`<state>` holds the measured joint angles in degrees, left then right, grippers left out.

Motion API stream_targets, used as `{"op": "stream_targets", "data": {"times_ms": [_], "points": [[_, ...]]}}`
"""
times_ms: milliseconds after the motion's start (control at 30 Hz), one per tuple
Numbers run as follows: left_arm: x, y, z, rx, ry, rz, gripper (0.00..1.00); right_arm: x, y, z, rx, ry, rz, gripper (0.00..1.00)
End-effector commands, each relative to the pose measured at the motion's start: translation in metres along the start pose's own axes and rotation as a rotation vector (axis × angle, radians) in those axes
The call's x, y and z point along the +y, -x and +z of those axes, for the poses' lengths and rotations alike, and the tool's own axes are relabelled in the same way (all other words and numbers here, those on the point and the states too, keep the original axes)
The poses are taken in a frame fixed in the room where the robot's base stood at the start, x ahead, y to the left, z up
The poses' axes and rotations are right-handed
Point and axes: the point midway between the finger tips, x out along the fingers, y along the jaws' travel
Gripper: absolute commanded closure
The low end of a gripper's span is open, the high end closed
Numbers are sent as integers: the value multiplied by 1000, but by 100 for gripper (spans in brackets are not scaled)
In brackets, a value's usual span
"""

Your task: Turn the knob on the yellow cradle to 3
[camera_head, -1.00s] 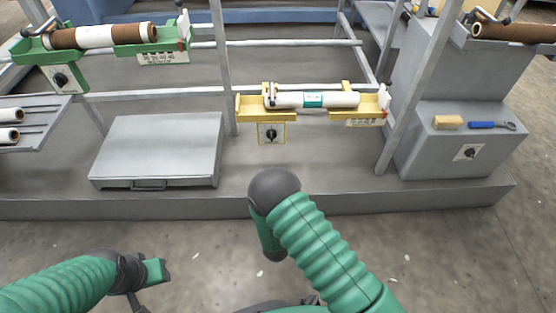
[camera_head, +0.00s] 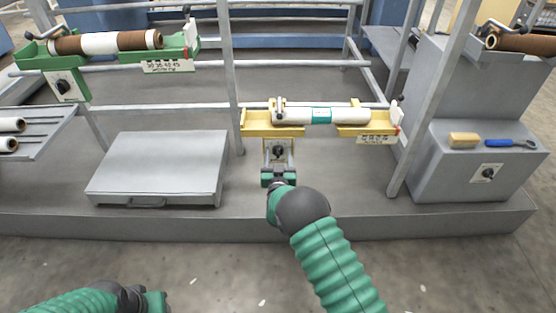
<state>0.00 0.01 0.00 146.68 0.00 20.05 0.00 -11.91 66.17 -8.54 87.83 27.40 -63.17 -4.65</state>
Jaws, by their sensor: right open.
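The yellow cradle (camera_head: 258,121) hangs on the rail right of centre and holds a white roll (camera_head: 350,116) with a teal band. Its knob (camera_head: 278,151) is a dark dial on a pale plate below the cradle's left end. The dial's setting is too small to read. My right gripper (camera_head: 279,164) is open, just below and in front of the knob plate, its fingers partly overlapping the plate's lower part. I cannot tell whether it touches the knob. My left gripper (camera_head: 154,302) is low at the bottom left edge, partly cut off, away from the cradle.
A green cradle (camera_head: 35,62) with a brown and white roll stands at upper left, with its own knob (camera_head: 63,87). A grey box (camera_head: 160,165) lies on the platform at left. A grey block (camera_head: 440,180) at right carries a sponge (camera_head: 463,139) and a blue-handled tool (camera_head: 508,143).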

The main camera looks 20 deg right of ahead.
Motion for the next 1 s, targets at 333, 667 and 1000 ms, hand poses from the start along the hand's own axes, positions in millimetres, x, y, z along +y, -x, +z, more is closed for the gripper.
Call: {"op": "stream_targets", "data": {"times_ms": [333, 667, 1000], "points": [[0, 1, 0, 0, 0, 0, 64, 0, 0, 0, -1, 0, 0, 62], [0, 1, 0, 0, 0, 0, 64, 0, 0, 0, -1, 0, 0, 100], [0, 3, -1, 0, 0, 0, 64, 0, 1, 0, -2, -55, 0, 100]]}}
